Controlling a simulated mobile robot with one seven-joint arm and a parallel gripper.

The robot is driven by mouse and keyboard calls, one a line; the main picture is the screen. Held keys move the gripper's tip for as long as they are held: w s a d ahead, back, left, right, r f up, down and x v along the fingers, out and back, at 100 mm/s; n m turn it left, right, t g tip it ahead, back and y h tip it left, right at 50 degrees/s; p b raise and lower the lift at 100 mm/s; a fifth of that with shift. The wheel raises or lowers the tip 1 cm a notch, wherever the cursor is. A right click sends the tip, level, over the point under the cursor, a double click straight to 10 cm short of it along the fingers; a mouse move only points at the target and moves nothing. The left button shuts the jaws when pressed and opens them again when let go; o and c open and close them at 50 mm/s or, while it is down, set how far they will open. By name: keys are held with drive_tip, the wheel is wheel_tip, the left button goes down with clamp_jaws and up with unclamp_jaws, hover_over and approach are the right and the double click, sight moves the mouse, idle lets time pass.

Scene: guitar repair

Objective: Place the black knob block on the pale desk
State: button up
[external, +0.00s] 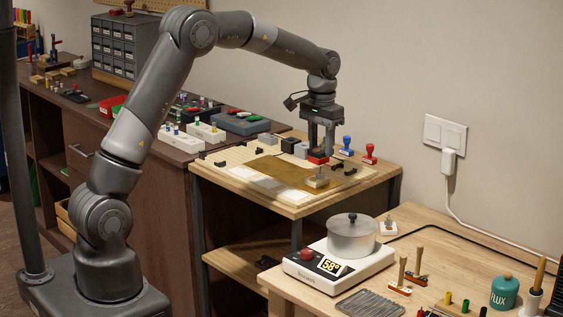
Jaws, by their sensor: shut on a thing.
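A small black block (289,145), which looks like the black knob block, stands in a row of blocks at the back of the raised wooden table; its knob is too small to make out. Two pale wooden surfaces show: the raised table (225,167) and the lower desk (459,237) at right.
A brown mat (270,169) lies mid-table. Blue (347,146) and red (370,153) stamp-like pieces stand right of my gripper. A metal pot (352,240) sits on a white scale (300,271) on the lower desk, near a flux jar (505,291). Bare wood shows behind them.

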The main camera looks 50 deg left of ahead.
drive_tip(key=s+d+f, duration=0.1)
drive_tip(key=d+f, duration=0.2)
drive_tip(key=d, duration=1.1)
drive_tip(key=s+d+f, duration=0.1)
drive_tip(key=d+f, duration=0.3)
drive_tip(key=d, duration=0.9)
drive_tip(key=s+d+f, duration=0.2)
drive_tip(key=d+f, duration=0.1)
drive_tip(key=d, duration=1.1)
hover_over(438, 268)
wheel_tip(438, 268, down, 7)
drive_tip(key=shift+s+f, duration=0.1)
drive_tip(key=shift+f, duration=2.1)
drive_tip(key=shift+f, duration=0.15)
drive_tip(key=o, duration=1)
drive_tip(key=shift+c, duration=0.2)
